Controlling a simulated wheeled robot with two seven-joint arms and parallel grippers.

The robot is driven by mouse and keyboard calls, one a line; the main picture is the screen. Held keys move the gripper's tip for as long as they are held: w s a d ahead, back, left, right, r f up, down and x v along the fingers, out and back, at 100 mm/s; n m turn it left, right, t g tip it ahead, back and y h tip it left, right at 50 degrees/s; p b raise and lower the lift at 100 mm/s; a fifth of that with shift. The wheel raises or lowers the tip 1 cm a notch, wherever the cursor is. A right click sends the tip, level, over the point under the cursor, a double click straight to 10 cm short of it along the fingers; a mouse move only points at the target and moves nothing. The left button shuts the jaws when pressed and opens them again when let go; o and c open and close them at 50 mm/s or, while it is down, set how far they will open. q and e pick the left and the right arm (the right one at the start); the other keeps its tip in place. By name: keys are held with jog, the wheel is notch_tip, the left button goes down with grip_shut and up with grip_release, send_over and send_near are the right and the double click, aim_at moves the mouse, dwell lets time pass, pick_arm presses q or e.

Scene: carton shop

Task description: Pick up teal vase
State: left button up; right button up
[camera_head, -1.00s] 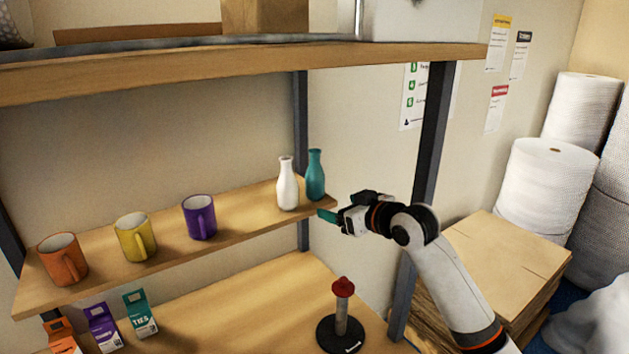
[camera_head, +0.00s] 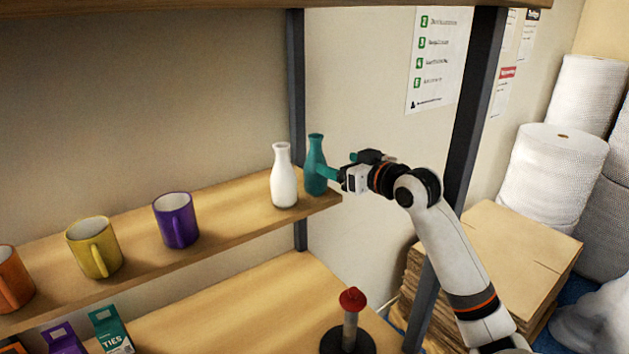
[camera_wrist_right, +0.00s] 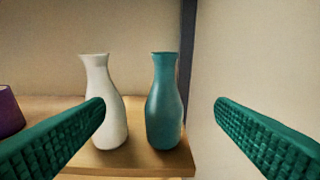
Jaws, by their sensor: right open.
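The teal vase (camera_head: 315,166) stands upright at the right end of the middle shelf (camera_head: 232,204). It also shows in the right wrist view (camera_wrist_right: 164,105), standing between and beyond the two green fingers. My right gripper (camera_head: 328,173) is open and empty, with its fingertips close to the vase from the right in the head view. In the right wrist view the gripper (camera_wrist_right: 160,110) has one finger on each side of the vase's line; I cannot tell whether either touches it. My left gripper is not in view.
A white vase (camera_head: 284,178) stands just left of the teal one, and the left finger overlaps its edge in the wrist view. Purple (camera_head: 176,220), yellow (camera_head: 94,247) and orange (camera_head: 12,279) mugs stand farther left. A dark shelf post (camera_head: 466,140) rises behind my right arm.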

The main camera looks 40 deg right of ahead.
aim_at(312, 168)
pick_arm(q)
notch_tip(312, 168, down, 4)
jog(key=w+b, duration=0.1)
jog(key=b, duration=0.2)
pick_arm(e)
jog(key=w+f+p, duration=0.1)
jog(key=w, duration=0.1)
jog(key=w+f+p, duration=0.1)
jog(key=w+f, duration=0.1)
jog(key=w+d+f, duration=0.1)
jog(key=w+f, duration=0.1)
jog(key=w, duration=0.1)
jog(key=shift+p, duration=0.4)
jog(key=shift+w+d+f+p, duration=0.1)
jog(key=shift+w+p, duration=0.3)
jog(key=shift+w, duration=0.1)
jog(key=w, duration=0.1)
jog(key=w+p, duration=0.2)
jog(key=shift+w+d+f, duration=0.15)
jog(key=shift+d+f, duration=0.1)
jog(key=shift+d, duration=0.1)
jog(key=shift+w+f, duration=0.25)
jog(key=shift+w, duration=0.3)
jog(key=shift+s, duration=0.1)
jog(key=shift+c, duration=1.1)
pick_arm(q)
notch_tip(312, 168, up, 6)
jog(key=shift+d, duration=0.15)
pick_arm(e)
jog(key=c, duration=1)
